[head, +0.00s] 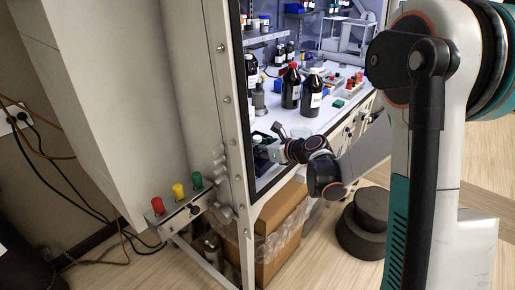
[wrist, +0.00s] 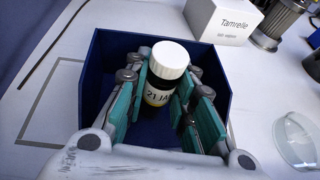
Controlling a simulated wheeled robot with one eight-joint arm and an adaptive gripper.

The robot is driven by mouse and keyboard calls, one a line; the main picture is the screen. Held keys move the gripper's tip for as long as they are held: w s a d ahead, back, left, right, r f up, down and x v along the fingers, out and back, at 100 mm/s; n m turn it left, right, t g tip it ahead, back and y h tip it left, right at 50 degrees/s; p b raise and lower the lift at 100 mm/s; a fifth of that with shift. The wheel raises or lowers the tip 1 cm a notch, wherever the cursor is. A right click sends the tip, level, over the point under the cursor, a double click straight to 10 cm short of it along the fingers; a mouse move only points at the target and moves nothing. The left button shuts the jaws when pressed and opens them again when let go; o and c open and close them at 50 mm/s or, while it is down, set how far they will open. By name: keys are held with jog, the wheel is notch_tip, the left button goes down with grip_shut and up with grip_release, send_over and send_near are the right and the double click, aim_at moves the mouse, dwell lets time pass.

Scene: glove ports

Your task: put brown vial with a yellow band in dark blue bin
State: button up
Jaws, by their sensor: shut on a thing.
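The brown vial (wrist: 158,94) has a white cap, a pale label with dark print and a little yellow at its lower edge. It shows in the wrist view between the teal pads of my gripper (wrist: 165,92), which is shut on it. The dark blue bin (wrist: 100,61) lies around and below the fingers, and the vial is over or within its opening. I cannot tell whether the vial touches the bin floor. In the head view my gripper (head: 275,145) reaches into the cabinet at the front left; the vial cannot be made out there.
A white box marked Tamrelle (wrist: 222,22) and a metal cylinder (wrist: 280,22) stand behind the bin. A clear dish (wrist: 298,138) lies to its right. Large dark bottles (head: 311,95) stand deeper in the cabinet. The cabinet's frame post (head: 238,110) is close left of my gripper.

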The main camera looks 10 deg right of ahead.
jog(key=o, duration=0.9)
jog(key=shift+f, duration=0.1)
jog(key=p+v, duration=0.3)
jog(key=v, duration=0.9)
